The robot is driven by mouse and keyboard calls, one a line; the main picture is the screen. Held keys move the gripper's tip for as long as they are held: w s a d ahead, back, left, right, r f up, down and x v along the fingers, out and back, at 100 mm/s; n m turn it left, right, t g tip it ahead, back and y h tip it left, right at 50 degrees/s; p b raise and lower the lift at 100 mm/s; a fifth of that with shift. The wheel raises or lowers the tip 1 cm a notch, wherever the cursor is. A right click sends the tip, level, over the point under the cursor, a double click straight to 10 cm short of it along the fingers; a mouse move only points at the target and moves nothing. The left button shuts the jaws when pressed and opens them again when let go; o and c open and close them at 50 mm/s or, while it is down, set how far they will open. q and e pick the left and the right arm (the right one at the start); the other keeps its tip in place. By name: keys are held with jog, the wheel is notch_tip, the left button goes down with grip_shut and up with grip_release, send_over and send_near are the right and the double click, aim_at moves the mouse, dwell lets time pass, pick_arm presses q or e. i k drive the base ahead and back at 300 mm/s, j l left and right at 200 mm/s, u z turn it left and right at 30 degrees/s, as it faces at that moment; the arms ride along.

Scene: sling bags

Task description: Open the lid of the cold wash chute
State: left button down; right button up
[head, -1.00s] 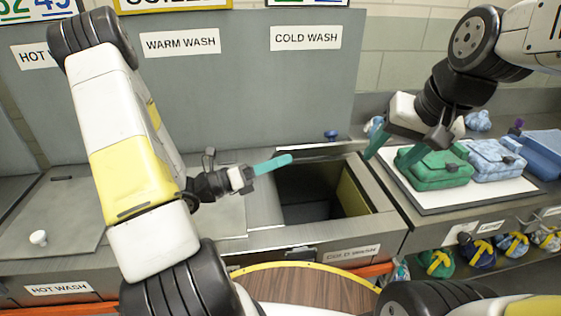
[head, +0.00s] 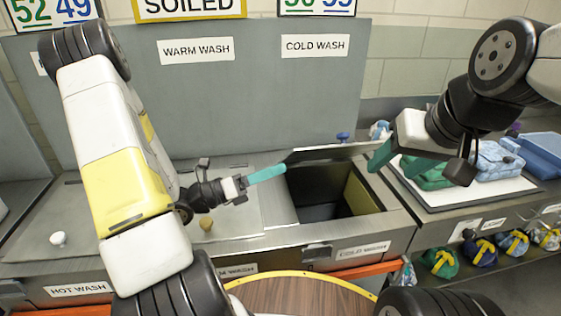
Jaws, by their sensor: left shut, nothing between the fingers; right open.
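The cold wash chute (head: 395,226) sits below the COLD WASH sign (head: 315,46). Its square opening is uncovered, showing a dark inside and a yellow right wall. Its grey lid (head: 330,153) is raised at the back edge of the opening, seen nearly edge-on, with a blue knob (head: 343,138) behind its top edge. My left gripper (head: 284,168) is shut and empty, its teal fingertips by the lid's left end; I cannot tell whether they touch. My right gripper (head: 390,172) is open and empty, right of the lid, partly hiding the green bag.
The warm wash lid with a tan knob (head: 206,223) and hot wash lid with a white knob (head: 58,239) lie flat at left. A white tray (head: 470,196) with green and blue bags is at right. A round wooden table (head: 300,295) stands in front.

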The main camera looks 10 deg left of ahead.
aim_at(345, 150)
jog(key=k+j, duration=0.25)
jog(key=j, duration=0.15)
jog(key=k+j, duration=0.25)
jog(key=j, duration=0.2)
jog(key=k+j+u, duration=0.1)
jog(key=k+j, duration=0.15)
jog(key=j, duration=0.15)
jog(key=k+j, duration=0.25)
jog(key=k, duration=0.1)
